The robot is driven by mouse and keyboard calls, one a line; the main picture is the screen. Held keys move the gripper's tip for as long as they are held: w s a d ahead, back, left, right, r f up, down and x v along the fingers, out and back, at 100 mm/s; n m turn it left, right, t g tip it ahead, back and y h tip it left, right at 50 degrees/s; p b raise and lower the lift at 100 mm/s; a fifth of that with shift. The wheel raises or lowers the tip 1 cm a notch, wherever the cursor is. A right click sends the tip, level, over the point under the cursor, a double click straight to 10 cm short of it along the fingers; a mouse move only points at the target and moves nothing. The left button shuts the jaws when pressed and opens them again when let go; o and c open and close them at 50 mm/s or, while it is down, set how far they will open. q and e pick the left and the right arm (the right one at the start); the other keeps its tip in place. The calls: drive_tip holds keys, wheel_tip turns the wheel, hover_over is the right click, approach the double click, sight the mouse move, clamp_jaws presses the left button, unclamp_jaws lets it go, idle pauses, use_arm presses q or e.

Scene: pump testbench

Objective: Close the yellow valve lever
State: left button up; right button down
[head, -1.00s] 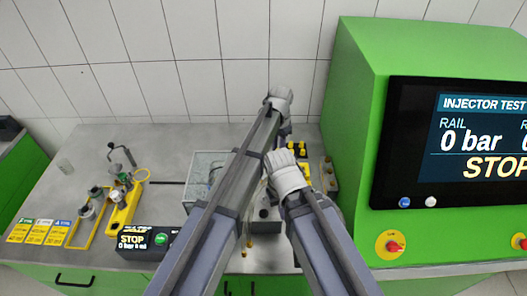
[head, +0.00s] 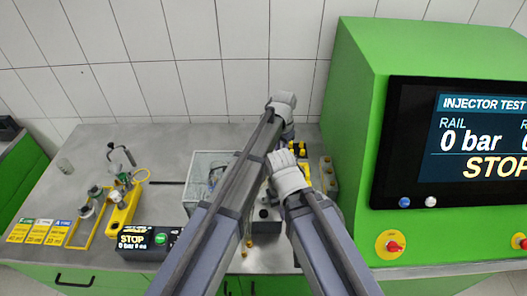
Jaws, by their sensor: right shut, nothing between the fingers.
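A yellow valve lever cannot be made out for certain. Small yellow parts (head: 298,149) show just beyond my right wrist, partly covered by my arms. My right gripper (head: 271,191) is low over the grey box on the bench, mostly hidden under its white wrist; it is shut with nothing in it. Whether it touches anything there cannot be seen. My left arm crosses the middle of the view, and its white end (head: 281,104) is farther back towards the wall. The left fingers are hidden behind the arm.
A clear tray (head: 202,166) is partly behind my left arm. A yellow stand (head: 123,211), a STOP display (head: 146,240) and yellow cards (head: 39,231) are on the left. The green injector tester (head: 357,110) stands close on the right. The bench's back left is mostly free.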

use_arm(q)
drive_tip(key=shift+s+d, duration=0.15)
drive_tip(key=shift+s, duration=0.1)
use_arm(e)
drive_tip(key=shift+w+a, duration=0.1)
drive_tip(key=shift+w, duration=0.1)
